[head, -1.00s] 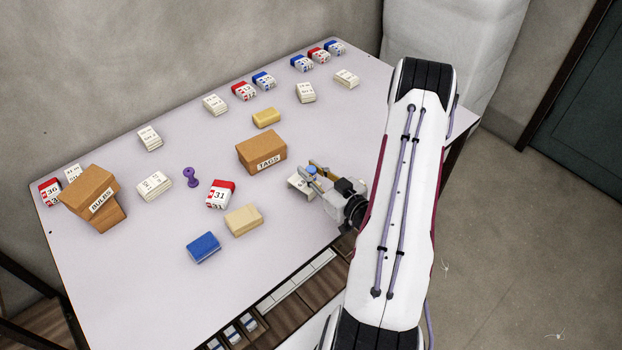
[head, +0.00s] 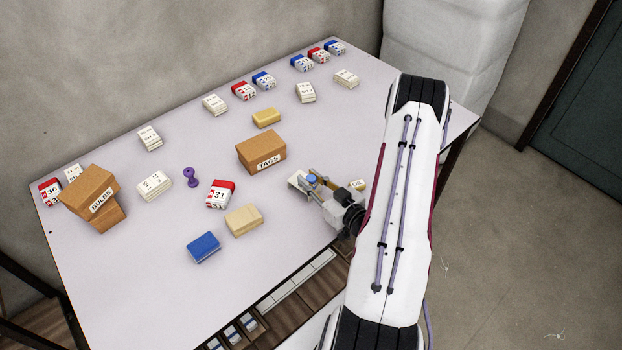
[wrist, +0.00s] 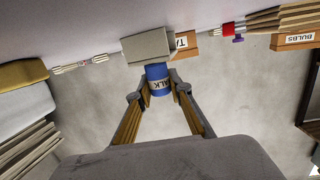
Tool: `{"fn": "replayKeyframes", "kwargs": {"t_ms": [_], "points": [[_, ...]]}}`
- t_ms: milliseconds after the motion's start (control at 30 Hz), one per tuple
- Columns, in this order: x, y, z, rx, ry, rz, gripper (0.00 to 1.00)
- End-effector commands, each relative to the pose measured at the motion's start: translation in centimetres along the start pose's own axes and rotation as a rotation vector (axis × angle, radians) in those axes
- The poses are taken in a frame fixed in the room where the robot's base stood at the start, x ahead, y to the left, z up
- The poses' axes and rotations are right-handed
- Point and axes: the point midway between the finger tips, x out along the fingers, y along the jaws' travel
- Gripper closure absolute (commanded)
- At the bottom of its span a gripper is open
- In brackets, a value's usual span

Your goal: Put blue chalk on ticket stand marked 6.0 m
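The blue chalk (head: 311,180) is a short cylinder. The wrist view, which looks upside down, shows the fingertips (wrist: 157,88) at the chalk's sides. A pale ticket stand (head: 297,180) is right at the chalk. In the wrist view the stand (wrist: 146,45) meets the chalk's end; I cannot tell whether it bears the weight. The stand's marking is hidden or unreadable.
A brown TAGS box (head: 262,152) stands just left of my gripper. A tan block (head: 243,220), a blue block (head: 203,247) and a red-topped 31 block (head: 219,194) lie further left. Several pale ticket stands line the back.

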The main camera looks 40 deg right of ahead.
Motion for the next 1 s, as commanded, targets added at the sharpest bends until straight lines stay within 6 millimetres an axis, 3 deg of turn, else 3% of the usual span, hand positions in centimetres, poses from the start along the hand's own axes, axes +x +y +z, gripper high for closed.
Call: {"fn": "replayKeyframes", "kwargs": {"t_ms": [600, 1000], "points": [[-0.1, 0.0, -0.3, 0.0, 0.0, 0.001, 0.64], [-3.4, 0.1, -0.3, 0.002, -0.001, 0.002, 0.64]]}}
